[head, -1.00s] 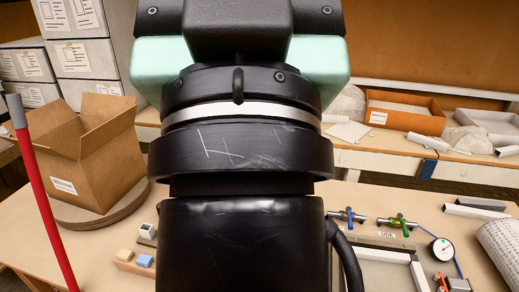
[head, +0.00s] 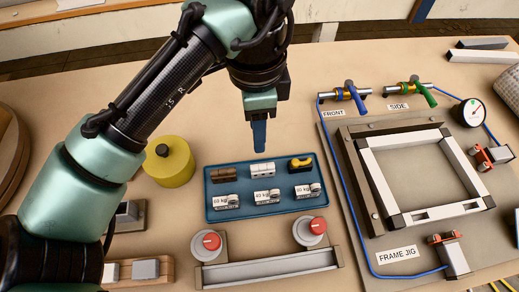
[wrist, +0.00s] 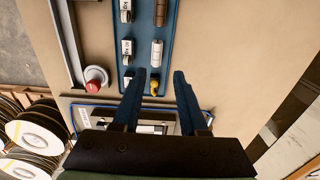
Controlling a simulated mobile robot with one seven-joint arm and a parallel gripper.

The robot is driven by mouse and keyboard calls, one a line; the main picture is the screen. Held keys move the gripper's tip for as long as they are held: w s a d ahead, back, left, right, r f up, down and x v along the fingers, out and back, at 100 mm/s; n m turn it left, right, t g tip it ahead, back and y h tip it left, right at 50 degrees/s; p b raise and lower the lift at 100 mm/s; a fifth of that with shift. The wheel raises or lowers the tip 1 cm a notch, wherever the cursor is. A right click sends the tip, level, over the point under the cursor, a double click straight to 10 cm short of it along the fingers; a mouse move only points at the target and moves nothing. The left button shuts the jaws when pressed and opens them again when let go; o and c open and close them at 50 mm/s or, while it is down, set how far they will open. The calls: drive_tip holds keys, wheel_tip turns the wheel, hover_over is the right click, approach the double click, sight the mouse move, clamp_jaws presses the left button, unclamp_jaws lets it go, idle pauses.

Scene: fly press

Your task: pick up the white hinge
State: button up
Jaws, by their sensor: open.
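The white hinge (head: 263,170) lies in the back row of a blue tray (head: 213,214), between a brown hinge (head: 225,174) and a yellow one (head: 300,163). My gripper (head: 259,150) points down above the tray's back edge, close to the white hinge in the picture, apart from it and empty. In the wrist view the white hinge (wrist: 157,52) lies beyond my open fingers (wrist: 160,76), and the yellow piece (wrist: 154,86) shows between them. The exact height above the tray is hard to tell.
Small blocks with weight labels, such as one (head: 266,197), fill the tray's front row. A yellow round canister (head: 169,162) stands left. A rail with red knobs (head: 270,269) lies in front. The frame jig (head: 412,170) with clamps and a gauge is right.

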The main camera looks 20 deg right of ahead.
drive_tip(key=b, duration=0.1)
hover_over(261, 166)
drive_tip(key=f, duration=0.7)
drive_tip(key=shift+a+f, duration=0.1)
drive_tip(key=shift+a, duration=0.25)
drive_tip(key=shift+d+f+b, duration=0.15)
drive_tip(key=shift+f+b, duration=0.25)
drive_tip(key=shift+f, duration=1.05)
drive_tip(key=shift+d+f+b, duration=0.15)
drive_tip(key=shift+f+b, duration=0.25)
drive_tip(key=shift+f, duration=1)
clamp_jaws()
